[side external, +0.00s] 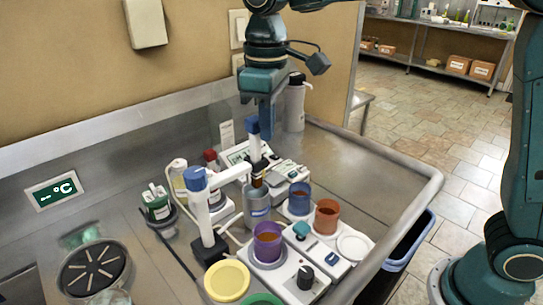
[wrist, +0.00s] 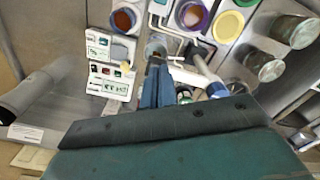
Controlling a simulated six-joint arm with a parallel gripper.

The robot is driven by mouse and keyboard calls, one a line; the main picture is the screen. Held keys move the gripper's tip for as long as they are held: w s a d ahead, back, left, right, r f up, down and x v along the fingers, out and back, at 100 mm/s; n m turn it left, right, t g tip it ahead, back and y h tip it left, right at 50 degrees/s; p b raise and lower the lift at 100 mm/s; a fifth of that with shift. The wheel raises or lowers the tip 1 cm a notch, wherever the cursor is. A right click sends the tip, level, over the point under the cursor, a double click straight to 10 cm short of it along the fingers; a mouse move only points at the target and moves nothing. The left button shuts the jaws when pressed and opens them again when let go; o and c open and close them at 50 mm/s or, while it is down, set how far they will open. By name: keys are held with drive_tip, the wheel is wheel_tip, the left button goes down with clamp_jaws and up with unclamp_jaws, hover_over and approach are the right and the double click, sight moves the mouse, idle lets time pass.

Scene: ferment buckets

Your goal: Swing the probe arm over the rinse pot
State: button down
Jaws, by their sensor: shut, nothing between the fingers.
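The probe arm (side external: 230,175) is a white bar on an upright white post with a blue cap (side external: 196,179); it also shows in the wrist view (wrist: 188,74). Its far end carries an upright probe with a blue top (side external: 253,126). The probe's lower end stands over or in a grey-blue pot (side external: 257,207); I cannot tell which, nor whether this is the rinse pot. My gripper (side external: 267,128) is shut and empty, pointing down close beside the probe's top on its right. Whether they touch is unclear. The fingers also show in the wrist view (wrist: 155,66).
Purple (side external: 267,243), blue (side external: 299,199) and orange (side external: 327,216) cups with brownish or reddish contents stand close on the right. A keypad meter (side external: 285,171) and white bottle (side external: 296,105) stand behind. The right-hand counter is clear.

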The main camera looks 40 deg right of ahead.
drive_tip(key=shift+s, duration=0.2)
drive_tip(key=shift+s+a, duration=0.25)
drive_tip(key=shift+s, duration=0.3)
drive_tip(key=shift+r, duration=0.15)
drive_tip(key=shift+r, duration=2.85)
drive_tip(key=shift+w+r, duration=0.1)
